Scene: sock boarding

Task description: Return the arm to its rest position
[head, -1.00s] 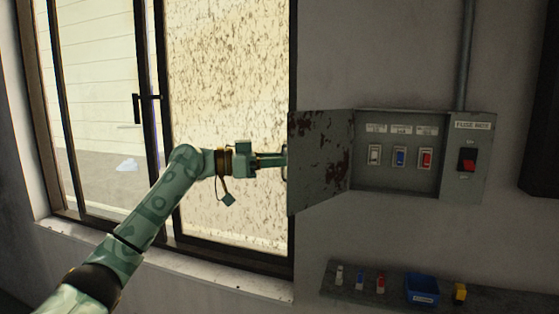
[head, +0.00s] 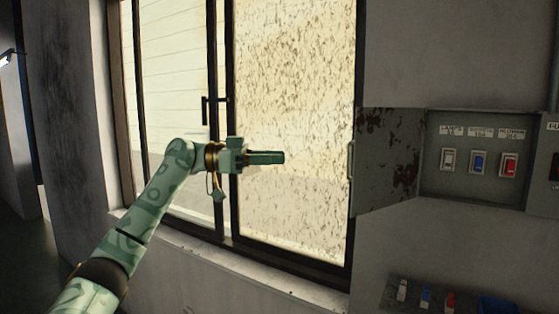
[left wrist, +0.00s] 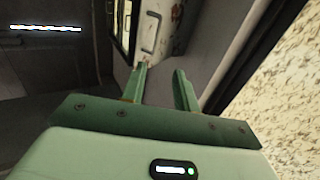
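My left arm comes in from the lower left in the head view. Its gripper (head: 268,157) is in front of the speckled window pane, pointing right, to the left of the open fuse box door (head: 386,160) with a visible gap between them. In the left wrist view the two green fingers (left wrist: 161,82) stand apart with nothing between them. My right gripper is in neither view.
The fuse box (head: 478,160) on the wall holds a white, a blue and a red fuse. Below it a shelf (head: 440,298) carries small fuses and a blue bin (head: 497,305), partly cut off. The window frame (head: 232,215) is behind my arm.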

